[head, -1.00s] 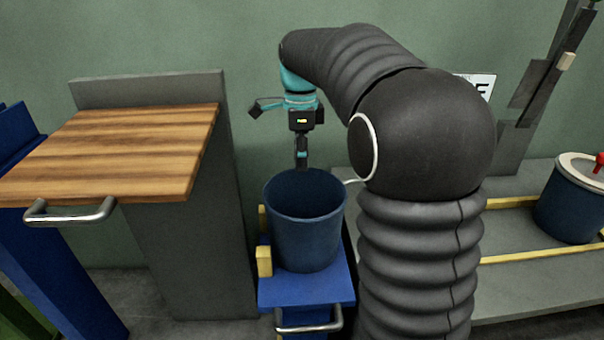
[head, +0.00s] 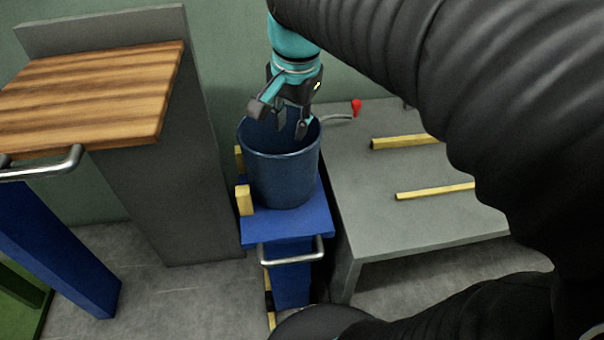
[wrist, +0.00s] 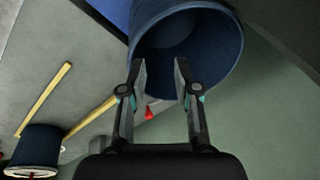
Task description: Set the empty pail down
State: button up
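The dark blue pail (head: 283,180) stands upright on a small blue stand (head: 262,228). In the wrist view the pail (wrist: 215,75) shows its open mouth, and the part of its inside that I see looks empty. My gripper (head: 281,118) hangs over the pail's mouth in the head view. Its two fingers are spread apart with nothing seen between them. In the wrist view my gripper (wrist: 160,72) has its fingertips overlapping the pail's mouth. I cannot tell whether they touch the rim.
A grey bench (head: 400,222) with yellow strips (head: 405,141) is right of the stand. A thin bar with a red end (head: 356,106) shows beside the pail's rim. A wooden-topped table (head: 90,90) is at left. Another blue pail (wrist: 38,145) appears in the wrist view.

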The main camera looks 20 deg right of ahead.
jog(key=s+f+n+t, duration=0.3)
jog(key=s+f+n, duration=0.4)
jog(key=s, duration=0.5)
jog(key=shift+a+f+n, duration=0.15)
jog(key=shift+f+n, duration=0.05)
jog(key=shift+n, duration=1.1)
